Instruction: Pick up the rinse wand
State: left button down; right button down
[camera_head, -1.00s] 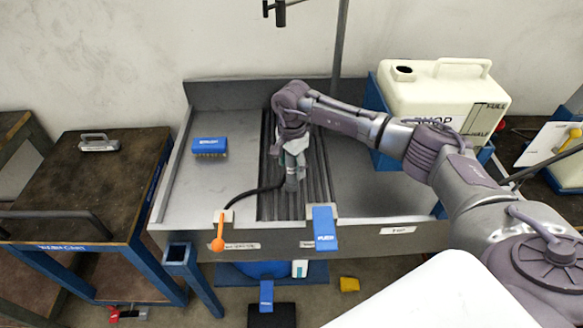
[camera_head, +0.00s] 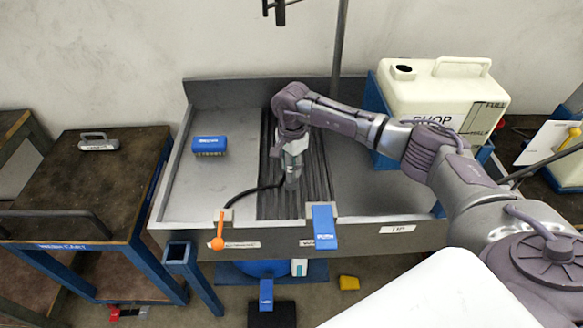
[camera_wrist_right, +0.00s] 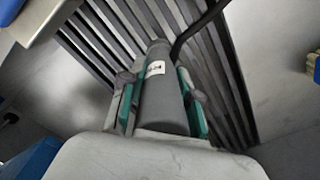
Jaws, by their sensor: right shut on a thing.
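The rinse wand is a grey cylinder (camera_wrist_right: 163,95) with a small white label, and a black hose runs from its end. In the right wrist view it lies between the green-padded fingers of my right gripper (camera_wrist_right: 160,105), which is shut on it. In the head view my right gripper (camera_head: 293,150) is over the slatted rack of the sink, pointing down, with the grey end of the rinse wand (camera_head: 292,178) showing below it. The wand's other end is hidden by the gripper. My left gripper is not in view.
The metal sink (camera_head: 190,185) holds a blue brush (camera_head: 209,145) on its left side. An orange lever (camera_head: 218,240) and a blue pedal-like tab (camera_head: 323,225) sit at its front edge. A large cream container (camera_head: 425,95) stands at the right. A cart (camera_head: 105,185) stands at the left.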

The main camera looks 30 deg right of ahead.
jog(key=shift+r, duration=0.5)
notch_tip(320, 180, up, 3)
jog(key=shift+w+f+b, duration=0.1)
jog(key=shift+f+b, duration=0.1)
jog(key=shift+b, duration=0.75)
jog(key=s+d+r+b, duration=0.2)
jog(key=s+d+r, duration=0.3)
jog(key=d+r, duration=0.4)
jog(key=shift+s+d, duration=0.3)
jog(key=shift+d, duration=0.4)
jog(key=shift+f, duration=0.1)
jog(key=shift+w+a+f, duration=0.45)
jog(key=shift+a+f, duration=0.05)
jog(key=shift+a, duration=0.1)
